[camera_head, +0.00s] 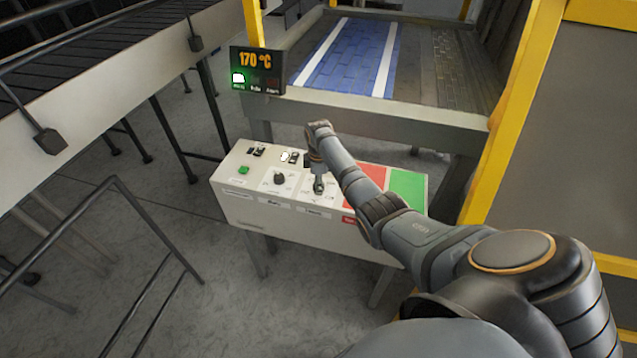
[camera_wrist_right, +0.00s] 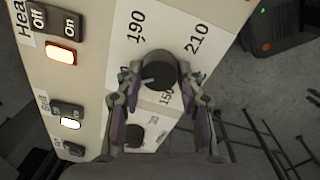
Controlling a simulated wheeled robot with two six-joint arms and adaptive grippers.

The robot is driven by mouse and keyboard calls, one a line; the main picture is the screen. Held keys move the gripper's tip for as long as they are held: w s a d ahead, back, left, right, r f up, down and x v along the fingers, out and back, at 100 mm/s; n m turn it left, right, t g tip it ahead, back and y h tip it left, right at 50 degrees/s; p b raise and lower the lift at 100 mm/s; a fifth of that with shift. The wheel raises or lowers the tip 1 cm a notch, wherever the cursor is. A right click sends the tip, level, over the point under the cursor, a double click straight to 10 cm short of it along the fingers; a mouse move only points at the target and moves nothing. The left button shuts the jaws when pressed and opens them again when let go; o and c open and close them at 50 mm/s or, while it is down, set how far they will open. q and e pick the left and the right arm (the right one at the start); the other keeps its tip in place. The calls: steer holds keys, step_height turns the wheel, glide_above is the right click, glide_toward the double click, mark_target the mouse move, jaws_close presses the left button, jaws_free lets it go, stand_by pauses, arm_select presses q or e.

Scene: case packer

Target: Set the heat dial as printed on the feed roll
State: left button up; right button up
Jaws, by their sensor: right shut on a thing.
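The heat dial (camera_wrist_right: 152,66) is a dark round knob on a white plate in the right wrist view. The printed numbers 190, 210 and 150 show around it. A pale mark on the knob lies toward its lower left, near the left finger. My right gripper (camera_wrist_right: 160,84) is shut on the dial, one finger at each side. In the head view my right gripper (camera_head: 318,186) is over the control box (camera_head: 240,205) and hides the dial. A display (camera_head: 257,71) reads 170 °C. I cannot make out the feed roll's print. My left gripper is not in view.
A second dark knob (camera_head: 279,178) sits left of my gripper. A green button (camera_head: 243,170), switches, and red and green panels (camera_head: 407,190) share the box top. In the wrist view a lit switch (camera_wrist_right: 61,54) has Off and On labels. A yellow post (camera_head: 500,120) stands at right.

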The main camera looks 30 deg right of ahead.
steer(key=m+p, duration=0.1)
steer(key=m, duration=0.2)
steer(key=shift+r+m, duration=0.1)
steer(key=shift+m, duration=0.3)
steer(key=m+p, duration=0.1)
steer(key=m, duration=0.2)
steer(key=shift+w+m, duration=0.1)
steer(key=shift+m, duration=0.2)
steer(key=m, duration=0.3)
steer(key=shift+m+g+p, duration=0.3)
steer(key=shift+m, duration=2)
steer(key=o, duration=1.2)
